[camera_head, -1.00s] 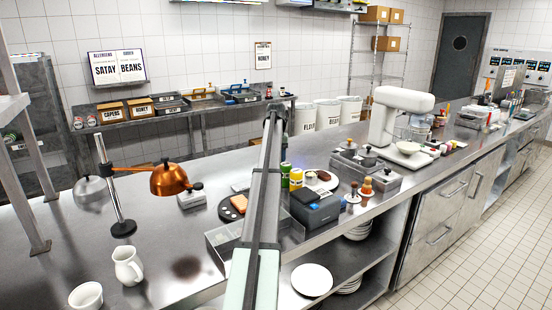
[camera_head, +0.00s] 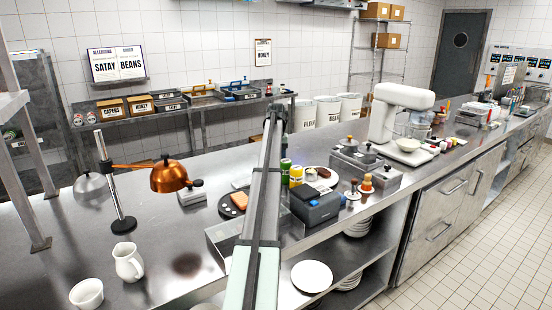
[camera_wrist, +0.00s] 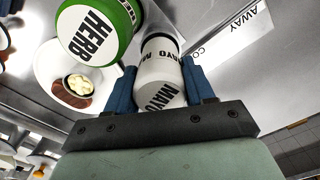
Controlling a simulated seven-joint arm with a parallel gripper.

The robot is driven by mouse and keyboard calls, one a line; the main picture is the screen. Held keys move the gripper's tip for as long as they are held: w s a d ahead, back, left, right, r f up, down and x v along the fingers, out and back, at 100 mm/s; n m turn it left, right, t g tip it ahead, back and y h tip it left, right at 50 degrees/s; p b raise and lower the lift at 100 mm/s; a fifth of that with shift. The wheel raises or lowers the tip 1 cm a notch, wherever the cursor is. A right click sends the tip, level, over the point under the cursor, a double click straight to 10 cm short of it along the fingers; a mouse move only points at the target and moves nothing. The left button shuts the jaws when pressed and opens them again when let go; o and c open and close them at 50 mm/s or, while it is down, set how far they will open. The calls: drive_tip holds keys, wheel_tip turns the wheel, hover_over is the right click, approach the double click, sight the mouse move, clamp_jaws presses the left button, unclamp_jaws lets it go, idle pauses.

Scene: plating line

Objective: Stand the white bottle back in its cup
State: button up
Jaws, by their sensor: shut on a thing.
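The white bottle (camera_wrist: 160,92), lettered MAYO, is between the two blue fingers of my gripper (camera_wrist: 160,74) in the wrist view. The fingers are shut on it, one on each side. A dark ring shows at the bottle's far end; I cannot tell whether it belongs to the bottle or to a cup. A green and white bottle lettered HERB (camera_wrist: 92,36) is close by on the left. In the head view my arm hides the gripper and the white bottle. The bottle's cup cannot be made out clearly in either view.
In the head view, a green bottle (camera_head: 285,167) and a yellow bottle (camera_head: 296,175) stand just right of my arm. A dark grey box (camera_head: 315,205) is in front of them. A white plate with food (camera_wrist: 77,80) lies beside HERB. A copper lamp (camera_head: 170,176) hangs at left.

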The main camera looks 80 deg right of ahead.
drive_tip(key=shift+f, duration=0.1)
drive_tip(key=o, duration=0.8)
drive_tip(key=shift+o, duration=0.5)
drive_tip(key=shift+o, duration=1.3)
drive_tip(key=shift+r, duration=3.55)
